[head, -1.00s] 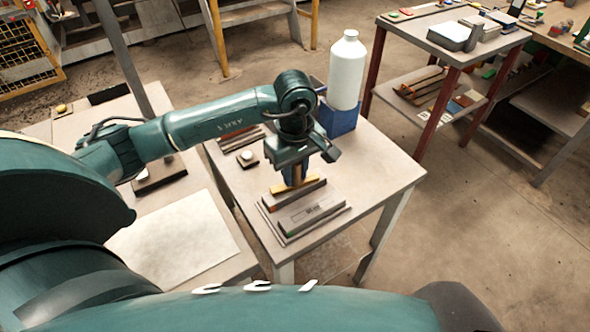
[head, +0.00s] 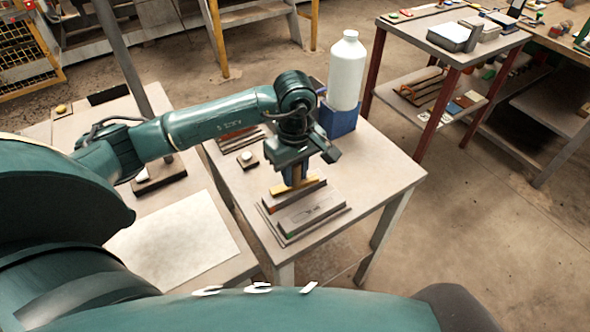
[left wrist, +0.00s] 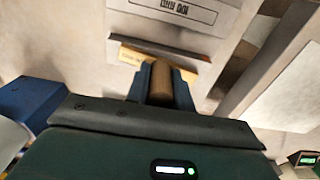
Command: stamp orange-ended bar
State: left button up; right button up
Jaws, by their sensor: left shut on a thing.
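My left gripper (head: 293,176) is shut on the upright brown handle (left wrist: 161,82) of a stamp, with a finger on each side of it. The stamp's yellowish wooden base (head: 293,188) is at the rear bar (head: 278,203), which has a reddish-orange end. I cannot tell whether the base touches that bar. The front bar (head: 312,210) has a green end and dark marks on its top, which also show in the left wrist view (left wrist: 172,8). Both bars lie on a flat grey plate (head: 341,212). My right gripper is not in view.
A white bottle (head: 346,70) stands on a blue block (head: 340,119) behind the gripper. A small dark block with a white knob (head: 247,158) and several strips lie left of it. The table's (head: 385,165) right side is clear.

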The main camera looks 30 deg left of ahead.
pick_arm(q)
jog(key=shift+r+p, duration=0.85)
jog(key=shift+r, duration=0.95)
jog(key=shift+r+p, duration=0.85)
jog(key=shift+r, duration=0.85)
